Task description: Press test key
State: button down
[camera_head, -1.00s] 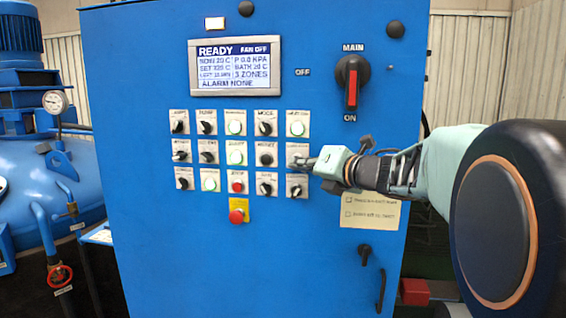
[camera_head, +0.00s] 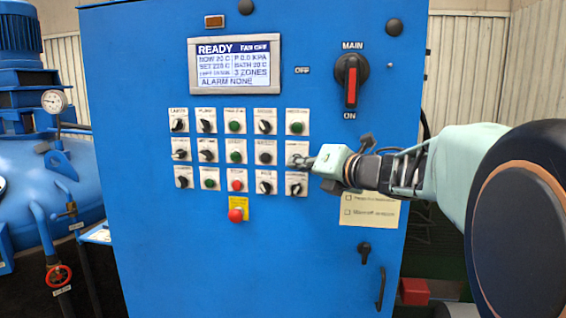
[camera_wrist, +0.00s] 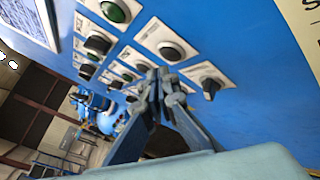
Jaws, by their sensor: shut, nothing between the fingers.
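The control panel (camera_head: 150,60) is a blue cabinet with rows of keys and selectors on white plates. My gripper (camera_head: 306,162) is at the right column, middle row, fingers closed and empty. It partly hides the plate (camera_head: 296,146) there; its label is too small to read, so I cannot confirm it is the test key. In the wrist view, my fingertips (camera_wrist: 163,78) are close below a round black key (camera_wrist: 171,51) on a white plate. I cannot tell whether they touch it.
A display (camera_head: 234,64) reads READY, FAN OFF and ALARM NONE. A red-and-black main switch (camera_head: 351,82) is at upper right. A red mushroom button (camera_head: 236,215) sits below the keys. Selectors and green keys crowd the space left of my gripper.

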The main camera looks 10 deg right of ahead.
jog(key=shift+s, duration=0.1)
jog(key=s, duration=0.1)
jog(key=s+a, duration=0.1)
jog(key=s, duration=0.1)
jog(key=s+b, duration=0.1)
jog(key=shift+s+a, duration=0.35)
jog(key=shift+r, duration=0.1)
dwell(0.4)
